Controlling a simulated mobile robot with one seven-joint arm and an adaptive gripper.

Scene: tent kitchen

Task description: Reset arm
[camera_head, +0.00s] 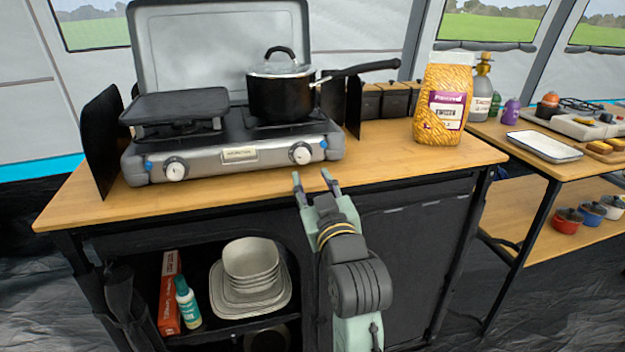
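My arm rises from the bottom of the head view in front of the wooden-topped kitchen stand (410,171). My gripper (313,179) is at the stand's front edge, below and to the right of the stove's right knob. Its two fingers point up and away and stand apart. I see nothing between them. I cannot tell how close the fingertips are to the tabletop edge.
A camping stove (240,155) with a lidded black pot (280,98) stands on the top; the pot's handle points right. A pasta bag (443,105) stands further right. Below is a shelf with bowls (251,260). A second table (560,168) is at right.

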